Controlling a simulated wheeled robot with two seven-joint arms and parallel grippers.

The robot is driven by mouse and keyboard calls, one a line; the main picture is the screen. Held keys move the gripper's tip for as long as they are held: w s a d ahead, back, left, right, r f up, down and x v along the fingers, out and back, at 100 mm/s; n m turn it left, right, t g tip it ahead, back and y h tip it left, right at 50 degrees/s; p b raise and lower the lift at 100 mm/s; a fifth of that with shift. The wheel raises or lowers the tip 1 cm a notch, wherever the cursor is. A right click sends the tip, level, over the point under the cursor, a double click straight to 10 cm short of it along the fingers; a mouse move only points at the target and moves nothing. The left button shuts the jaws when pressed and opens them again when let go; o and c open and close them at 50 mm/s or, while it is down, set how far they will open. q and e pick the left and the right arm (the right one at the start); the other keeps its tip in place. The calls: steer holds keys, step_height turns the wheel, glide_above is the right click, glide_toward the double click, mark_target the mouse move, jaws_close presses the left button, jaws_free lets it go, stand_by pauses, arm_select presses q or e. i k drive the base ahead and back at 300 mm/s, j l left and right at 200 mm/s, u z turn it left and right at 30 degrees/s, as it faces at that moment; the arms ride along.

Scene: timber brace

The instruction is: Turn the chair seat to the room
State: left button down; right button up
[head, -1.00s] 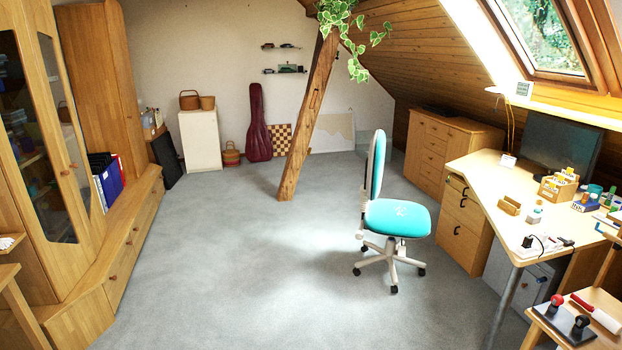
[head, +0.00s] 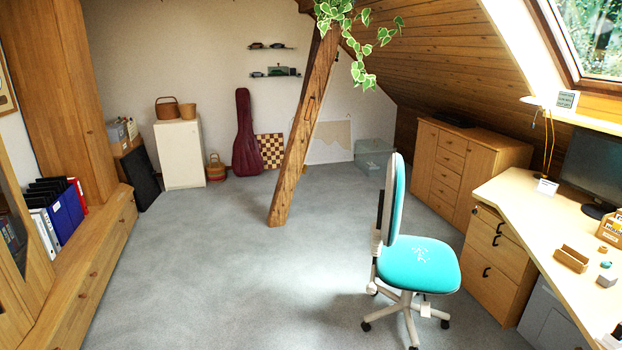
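The swivel chair stands on the grey carpet at the right of the middle in the head view. Its turquoise seat (head: 420,264) extends to the right of its backrest (head: 393,200), toward the desk (head: 540,220). The backrest is upright and seen nearly edge-on, on the seat's left side. The white five-star base (head: 405,309) is partly cut off by the bottom edge. Neither of my grippers shows in the head view.
A slanted timber brace (head: 303,130) rises from the floor left of the chair. A plant (head: 357,40) hangs at its top. A long low cabinet (head: 95,255) lines the left. The carpet (head: 225,285) between cabinet and chair is clear. A drawer cabinet (head: 465,172) stands behind the chair.

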mark_target(415, 263)
steer(key=i+j+z, duration=0.1)
steer(key=i+z, duration=0.25)
steer(key=i, duration=0.2)
steer(key=i+j+z, duration=0.25)
steer(key=i+z, duration=0.15)
steer(key=i+j+z, duration=0.35)
steer(key=i, duration=0.25)
steer(key=j, duration=0.1)
